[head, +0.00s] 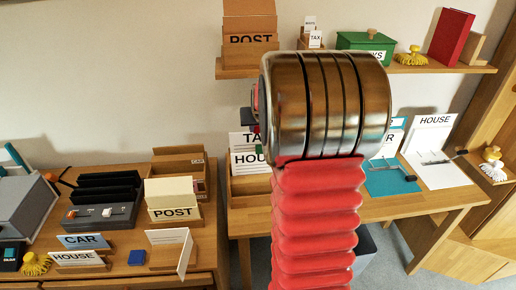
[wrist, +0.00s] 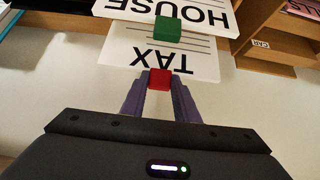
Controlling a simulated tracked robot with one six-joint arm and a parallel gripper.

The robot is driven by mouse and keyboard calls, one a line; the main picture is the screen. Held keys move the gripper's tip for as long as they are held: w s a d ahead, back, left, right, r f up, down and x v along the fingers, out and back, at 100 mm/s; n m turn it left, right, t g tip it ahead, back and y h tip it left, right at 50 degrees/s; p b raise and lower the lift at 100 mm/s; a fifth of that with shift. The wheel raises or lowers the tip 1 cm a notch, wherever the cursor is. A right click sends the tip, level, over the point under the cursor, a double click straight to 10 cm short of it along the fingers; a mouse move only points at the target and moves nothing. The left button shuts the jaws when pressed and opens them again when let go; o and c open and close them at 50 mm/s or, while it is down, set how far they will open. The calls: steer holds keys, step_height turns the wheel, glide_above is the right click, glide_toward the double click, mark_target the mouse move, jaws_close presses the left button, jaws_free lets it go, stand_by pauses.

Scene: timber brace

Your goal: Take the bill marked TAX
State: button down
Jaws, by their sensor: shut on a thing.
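The white bill marked TAX (wrist: 165,55) shows upside down in the wrist view, with a red tab (wrist: 159,79) at its edge. My gripper (wrist: 159,84) is shut on this red tab between its two purple fingers. A bill marked HOUSE (wrist: 185,14) with a green tab (wrist: 167,29) lies beyond it, partly overlapping it. In the head view the TAX bill (head: 241,140) stands just behind the HOUSE bill (head: 246,161) at a wooden holder (head: 249,187). My arm hides their right sides and most of my gripper there.
The right desk has a teal sheet (head: 386,180) and a HOUSE paper (head: 433,160). The left desk holds a POST box (head: 173,213).

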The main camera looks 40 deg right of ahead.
steer(key=shift+r, duration=1.6)
stand_by(0.3)
step_height(320, 180, up, 8)
stand_by(1.6)
steer(key=shift+s, duration=0.1)
stand_by(0.4)
